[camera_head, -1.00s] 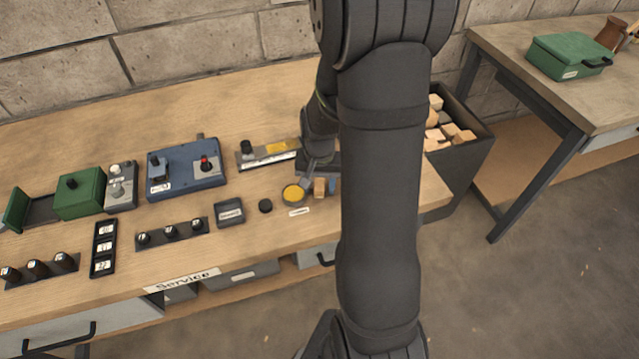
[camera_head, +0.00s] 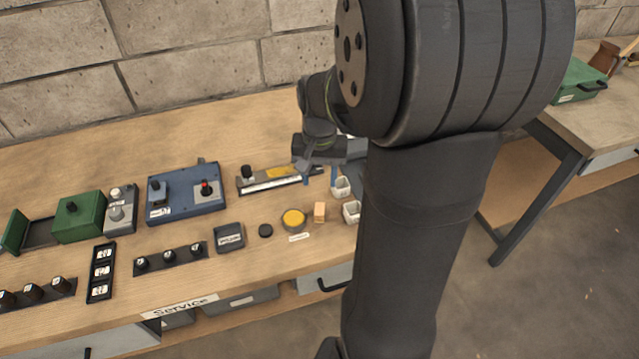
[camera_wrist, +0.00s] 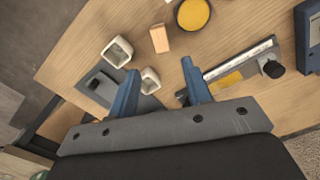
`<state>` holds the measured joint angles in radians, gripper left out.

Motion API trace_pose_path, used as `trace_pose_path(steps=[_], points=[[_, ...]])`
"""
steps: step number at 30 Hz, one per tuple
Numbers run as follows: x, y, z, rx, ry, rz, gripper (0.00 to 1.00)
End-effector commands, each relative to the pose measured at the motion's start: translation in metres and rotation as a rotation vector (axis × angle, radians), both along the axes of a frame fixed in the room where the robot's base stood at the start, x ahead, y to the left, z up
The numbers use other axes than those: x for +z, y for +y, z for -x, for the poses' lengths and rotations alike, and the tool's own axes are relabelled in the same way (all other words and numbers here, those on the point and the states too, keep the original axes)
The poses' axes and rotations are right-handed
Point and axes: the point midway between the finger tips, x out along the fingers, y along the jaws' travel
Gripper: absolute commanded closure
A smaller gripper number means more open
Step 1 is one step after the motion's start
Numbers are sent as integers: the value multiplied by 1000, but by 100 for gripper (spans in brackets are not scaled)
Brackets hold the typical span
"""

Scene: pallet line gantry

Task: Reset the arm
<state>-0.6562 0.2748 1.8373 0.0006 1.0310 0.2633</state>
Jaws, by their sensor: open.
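My gripper (camera_head: 319,178) is open and empty. In the head view it hangs above the back right of the workbench (camera_head: 120,150), near the right end of the grey slide fixture with a yellow label (camera_head: 255,183). My arm hides the bench's right end in the head view.
A blue control box (camera_head: 186,193), a grey switch box (camera_head: 119,209) and a green box (camera_head: 80,220) stand to the left. A black tray (camera_head: 229,238) and dark knob rows are nearer the front. A block wall (camera_head: 200,50) is behind. A second table stands right.

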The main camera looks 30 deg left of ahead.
Motion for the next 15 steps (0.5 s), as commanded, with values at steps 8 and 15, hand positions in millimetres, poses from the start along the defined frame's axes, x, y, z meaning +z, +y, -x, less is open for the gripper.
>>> trace_pose_path(steps=[8, 15], points=[[1, 0, 0, 0, 0, 0, 55], [-14, 0, 0, 0, 2, 2, 55]])
